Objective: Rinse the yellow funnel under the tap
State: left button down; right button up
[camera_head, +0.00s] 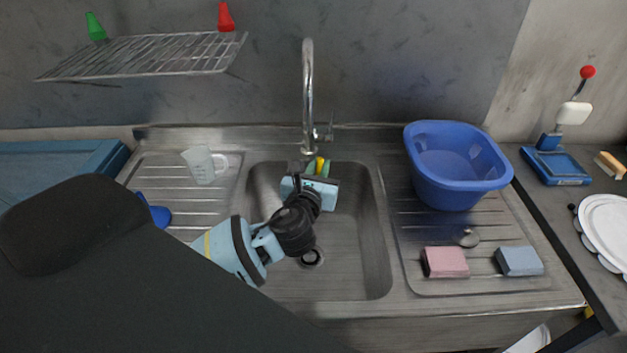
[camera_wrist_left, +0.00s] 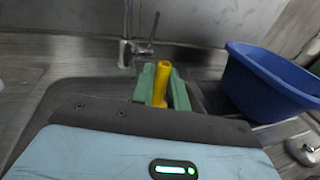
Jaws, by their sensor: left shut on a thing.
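The yellow funnel (camera_head: 320,164) is in my left gripper (camera_head: 319,168), over the back part of the sink basin (camera_head: 350,250). In the left wrist view the funnel (camera_wrist_left: 161,84) stands between the two green fingers of the left gripper (camera_wrist_left: 163,88), which are shut on it. Only its narrow yellow part shows; the rest is hidden by the gripper. No water is visible. My right gripper is not in view.
A blue tub (camera_head: 455,165) stands on the right drainboard, with a pink sponge (camera_head: 446,262) and a blue-grey sponge (camera_head: 519,261) in front. A clear measuring jug (camera_head: 200,165) is on the left drainboard. A wire shelf (camera_head: 145,55) holds green and red funnel-like items.

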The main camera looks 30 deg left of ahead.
pick_arm(q)
jog(key=s+d, duration=0.5)
jog(key=s, duration=0.1)
jog(key=shift+s, duration=0.2)
dwell(0.5)
jog(key=shift+a, duration=0.1)
dwell(1.3)
jog(key=s+d+r, duration=0.3)
jog(key=s+r, duration=0.1)
dwell(0.6)
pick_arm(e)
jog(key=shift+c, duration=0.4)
